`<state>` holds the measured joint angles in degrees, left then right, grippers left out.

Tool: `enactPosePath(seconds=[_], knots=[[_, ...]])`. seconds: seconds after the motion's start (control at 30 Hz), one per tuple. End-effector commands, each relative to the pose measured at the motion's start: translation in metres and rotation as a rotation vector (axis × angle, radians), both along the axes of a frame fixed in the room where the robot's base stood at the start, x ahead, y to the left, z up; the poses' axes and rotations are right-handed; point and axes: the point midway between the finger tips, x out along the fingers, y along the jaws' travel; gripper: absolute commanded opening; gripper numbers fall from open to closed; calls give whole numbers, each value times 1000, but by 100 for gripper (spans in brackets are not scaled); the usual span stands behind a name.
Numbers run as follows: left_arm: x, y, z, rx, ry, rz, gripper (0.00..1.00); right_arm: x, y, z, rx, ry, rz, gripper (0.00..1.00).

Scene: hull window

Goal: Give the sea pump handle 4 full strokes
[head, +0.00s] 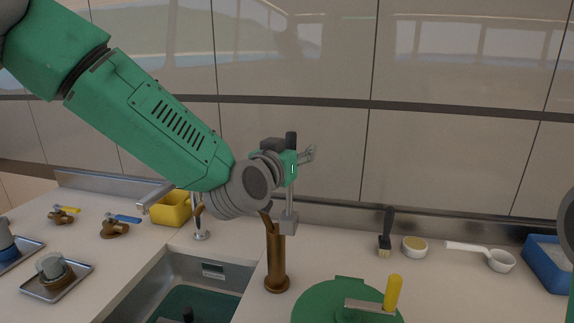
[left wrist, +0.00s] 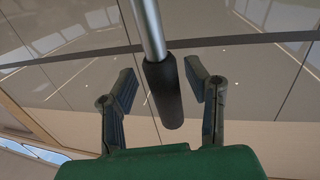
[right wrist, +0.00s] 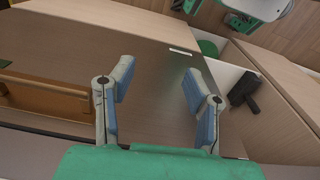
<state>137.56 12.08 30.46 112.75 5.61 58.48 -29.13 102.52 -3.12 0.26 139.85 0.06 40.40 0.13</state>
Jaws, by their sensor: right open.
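The sea pump (head: 276,262) is a bronze post beside the sink, with a grey rod rising to a dark grip. The pump handle's dark grip (head: 291,140) stands up near my left gripper (head: 308,154). In the left wrist view, the handle grip (left wrist: 163,92) lies between the fingers of my left gripper (left wrist: 163,88). The fingers are spread, with gaps showing on both sides of the grip. My right gripper (right wrist: 156,88) is open and empty in the right wrist view, away from the pump. My left forearm and wrist partly hide the pump's upper part.
A sink (head: 222,270) lies left of the pump. A green round lid with a yellow handle (head: 393,293) is at front right. A brush (head: 385,240), a small bowl (head: 415,246), a white ladle (head: 500,261) and a blue bin (head: 549,264) stand right. A yellow tub (head: 172,209) stands left.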

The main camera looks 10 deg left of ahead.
Motion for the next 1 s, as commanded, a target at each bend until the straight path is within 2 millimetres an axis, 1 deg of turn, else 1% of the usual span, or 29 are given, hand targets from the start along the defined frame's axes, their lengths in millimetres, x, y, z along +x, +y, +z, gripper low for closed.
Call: enactPosePath(seconds=[0.17, 0.8, 1.0], knots=[[-4, 1, 1, 0, -1, 0, 43, 0, 0, 0, 0, 0, 0, 44], [-54, 12, 3, 0, -3, 1, 43, 0, 0, -2, 0, 0, 0, 44], [-66, 15, 4, -1, -3, 2, 43, 0, 0, -3, 0, 0, 0, 44]])
